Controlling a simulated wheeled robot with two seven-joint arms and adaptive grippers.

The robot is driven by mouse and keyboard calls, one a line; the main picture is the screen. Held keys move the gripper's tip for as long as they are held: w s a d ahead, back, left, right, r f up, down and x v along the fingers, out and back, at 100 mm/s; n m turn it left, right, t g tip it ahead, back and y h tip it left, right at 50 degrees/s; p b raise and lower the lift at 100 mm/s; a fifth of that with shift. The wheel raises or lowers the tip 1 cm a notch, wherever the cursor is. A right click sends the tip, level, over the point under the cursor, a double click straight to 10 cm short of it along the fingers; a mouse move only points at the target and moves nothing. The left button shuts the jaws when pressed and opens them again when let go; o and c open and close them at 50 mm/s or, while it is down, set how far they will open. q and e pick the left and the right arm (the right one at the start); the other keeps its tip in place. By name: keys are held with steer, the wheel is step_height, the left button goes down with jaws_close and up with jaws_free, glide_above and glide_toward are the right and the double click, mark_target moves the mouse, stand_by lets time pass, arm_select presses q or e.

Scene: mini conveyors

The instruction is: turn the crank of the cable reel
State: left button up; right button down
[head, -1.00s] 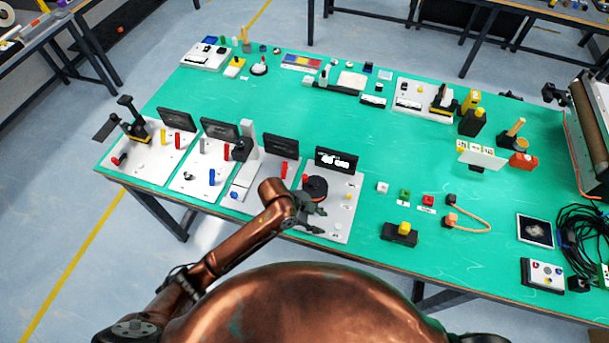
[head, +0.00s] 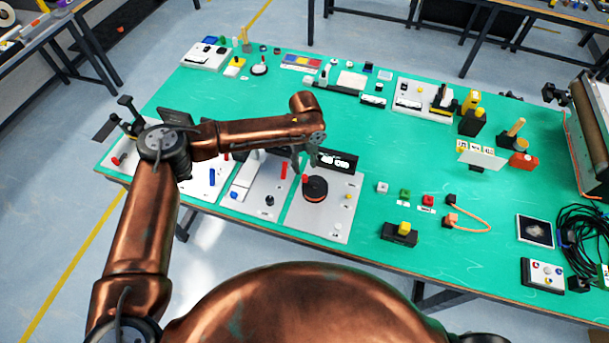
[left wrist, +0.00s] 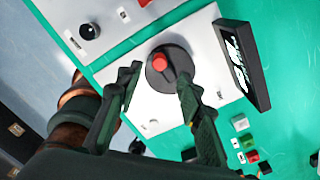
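The cable reel (head: 316,190) is a dark round drum with an orange band, on a white panel (head: 325,222) near the table's front edge. In the left wrist view the reel (left wrist: 170,82) is seen from above, with a red knob (left wrist: 159,63) on its top, which looks like the crank's handle. My left gripper (head: 304,158) is above and just behind the reel, fingers pointing down. In the left wrist view its open fingers (left wrist: 158,84) appear on either side of the reel, with nothing held. Contact with the knob cannot be made out. My right gripper is out of view.
A black display (head: 338,160) stands at the panel's back edge, close to my left gripper. Other white panels with levers and knobs lie to the left, partly behind my arm. Small buttons (head: 405,195) and a yellow-topped black box (head: 400,233) lie to the right.

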mark_target(305, 176)
arm_select(q)
step_height(305, 176, down, 7)
steer(key=shift+f, duration=0.1)
stand_by(0.4)
jaws_close()
